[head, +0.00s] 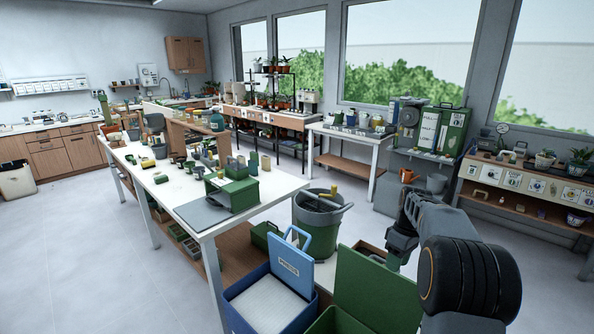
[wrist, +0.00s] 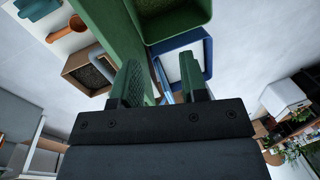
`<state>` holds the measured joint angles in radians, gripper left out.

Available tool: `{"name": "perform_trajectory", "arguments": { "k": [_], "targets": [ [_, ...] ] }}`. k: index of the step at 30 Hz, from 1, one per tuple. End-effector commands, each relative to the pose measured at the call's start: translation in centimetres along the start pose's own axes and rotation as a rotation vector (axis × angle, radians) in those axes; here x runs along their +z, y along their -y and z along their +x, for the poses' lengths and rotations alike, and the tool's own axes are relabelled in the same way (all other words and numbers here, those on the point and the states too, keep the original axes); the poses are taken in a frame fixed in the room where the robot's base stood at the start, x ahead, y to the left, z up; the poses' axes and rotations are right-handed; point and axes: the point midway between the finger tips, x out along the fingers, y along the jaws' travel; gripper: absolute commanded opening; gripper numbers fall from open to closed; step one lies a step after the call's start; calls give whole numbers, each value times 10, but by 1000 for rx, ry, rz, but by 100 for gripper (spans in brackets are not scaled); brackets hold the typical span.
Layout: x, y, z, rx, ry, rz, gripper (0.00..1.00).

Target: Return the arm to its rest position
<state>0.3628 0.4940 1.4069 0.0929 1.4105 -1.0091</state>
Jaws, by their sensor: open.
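My arm (head: 465,275) reaches in from the lower right in the head view, bent at the elbow, with its wrist hanging beside the open green lid. My gripper (wrist: 163,88) shows in the wrist view with its two green-padded fingers apart and nothing between them. Beyond the fingers are a green box (wrist: 152,30) and a blue box (wrist: 207,55). In the head view the fingertips are too small to make out clearly.
In the head view a blue bin (head: 232,312) and an open green lid (head: 375,292) stand close to my arm. A green bucket (head: 318,232) is behind them. A white worktable (head: 150,190) stands left.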

Motion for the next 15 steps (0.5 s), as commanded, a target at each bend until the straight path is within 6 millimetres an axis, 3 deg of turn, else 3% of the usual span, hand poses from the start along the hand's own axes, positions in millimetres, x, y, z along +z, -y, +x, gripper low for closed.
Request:
{"name": "perform_trajectory", "arguments": {
  "k": [3, 5, 11, 15],
  "targets": [
    [7, 2, 26, 4, 10, 189, 40],
    [13, 13, 32, 21, 8, 302, 40],
    [29, 81, 22, 114, -52, 577, 40],
    [45, 139, 11, 174, -129, 692, 40]
  ]
}}
